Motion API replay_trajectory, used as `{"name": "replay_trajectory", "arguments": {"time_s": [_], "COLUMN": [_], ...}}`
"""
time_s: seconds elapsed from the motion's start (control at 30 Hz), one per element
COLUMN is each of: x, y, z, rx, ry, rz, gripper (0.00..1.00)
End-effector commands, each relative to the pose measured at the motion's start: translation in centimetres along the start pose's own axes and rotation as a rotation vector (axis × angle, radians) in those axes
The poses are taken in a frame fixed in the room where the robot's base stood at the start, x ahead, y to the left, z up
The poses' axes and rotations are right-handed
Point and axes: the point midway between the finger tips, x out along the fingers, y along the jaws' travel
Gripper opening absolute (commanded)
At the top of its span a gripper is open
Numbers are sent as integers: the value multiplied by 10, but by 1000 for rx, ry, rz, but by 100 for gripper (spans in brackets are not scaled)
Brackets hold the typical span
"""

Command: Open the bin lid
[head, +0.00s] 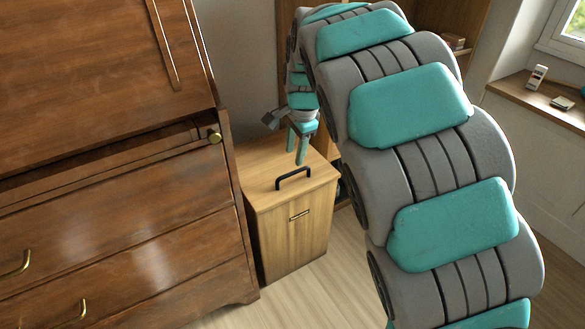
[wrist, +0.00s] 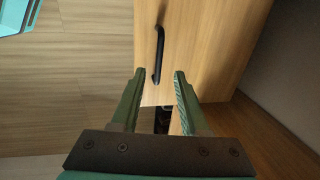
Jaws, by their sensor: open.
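The bin is a light wooden box (head: 292,240) with a flat lid (head: 262,170) lying closed on top. A black bar handle (head: 293,178) stands on the lid, and a small brass pull is on the front. My gripper (head: 296,157) is above the lid, behind the handle in the head view, with its fingers pointing down. In the wrist view, my gripper (wrist: 159,74) is open and empty. The black handle (wrist: 158,55) runs up from between the fingertips, over the lid (wrist: 205,45). I cannot tell whether the fingers touch it.
A large brown wooden cabinet (head: 110,215) with drawers stands close on the left of the bin. My arm fills the right of the head view and hides part of the room. A windowsill (head: 520,97) with small items is at right. Pale floor (head: 315,285) lies in front.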

Motion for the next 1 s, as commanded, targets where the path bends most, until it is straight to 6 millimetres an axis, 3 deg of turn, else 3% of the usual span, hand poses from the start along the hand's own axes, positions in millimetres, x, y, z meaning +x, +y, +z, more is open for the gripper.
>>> {"name": "replay_trajectory", "arguments": {"time_s": [0.4,0.77,1.0], "x": [59,68,68], "y": [2,1,1], "z": [0,0,0], "rx": [-1,-2,-1], "ry": [-1,0,0], "rz": [4,0,1], "gripper": [45,45,18]}}
